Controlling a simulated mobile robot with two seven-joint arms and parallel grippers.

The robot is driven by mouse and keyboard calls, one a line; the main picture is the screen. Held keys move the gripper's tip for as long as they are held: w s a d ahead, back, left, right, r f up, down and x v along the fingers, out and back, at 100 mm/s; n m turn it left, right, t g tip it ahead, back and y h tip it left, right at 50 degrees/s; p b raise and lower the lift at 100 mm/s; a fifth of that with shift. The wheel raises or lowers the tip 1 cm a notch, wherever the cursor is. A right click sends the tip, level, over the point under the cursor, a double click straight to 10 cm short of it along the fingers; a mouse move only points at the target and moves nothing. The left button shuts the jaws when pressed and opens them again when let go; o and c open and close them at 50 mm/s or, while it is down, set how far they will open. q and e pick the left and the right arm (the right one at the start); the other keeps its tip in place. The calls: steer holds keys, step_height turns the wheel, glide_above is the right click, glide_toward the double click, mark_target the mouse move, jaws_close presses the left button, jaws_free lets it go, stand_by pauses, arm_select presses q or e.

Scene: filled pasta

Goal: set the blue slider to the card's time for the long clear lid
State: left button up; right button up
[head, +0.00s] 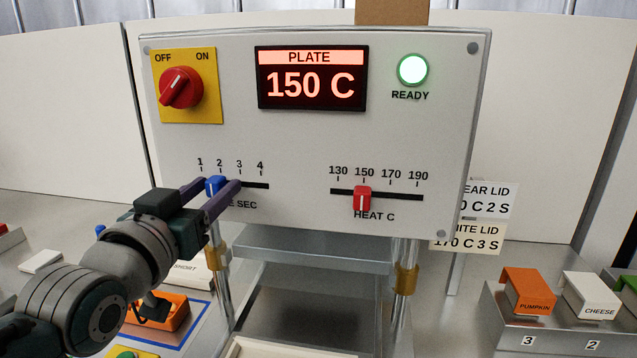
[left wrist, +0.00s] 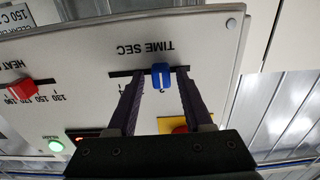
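The blue slider (head: 215,185) sits on the TIME SEC track at about the 2 mark; it also shows in the left wrist view (left wrist: 161,76) by the 2. My left gripper (head: 219,184) has one finger on each side of the knob. In the left wrist view (left wrist: 160,72) gaps show between the fingers and the knob, so it is open around it. The clear lid card (head: 489,198) behind the panel reads 2 S, its left part hidden. The white lid card (head: 467,237) below reads 3 S. My right gripper is not in view.
The red heat slider (head: 362,199) stands near 150. The display (head: 311,78) reads PLATE 150 C, the READY lamp (head: 412,70) glows green, and the red knob (head: 181,88) is at upper left. Pumpkin (head: 527,293) and cheese (head: 590,295) blocks stand at right.

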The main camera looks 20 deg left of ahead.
arm_select(q)
steer(key=shift+o, duration=0.3)
steer(key=shift+s, duration=0.1)
steer(key=b+v, duration=0.1)
steer(key=v, duration=0.8)
steer(key=shift+s, duration=0.35)
steer(key=shift+d, duration=0.1)
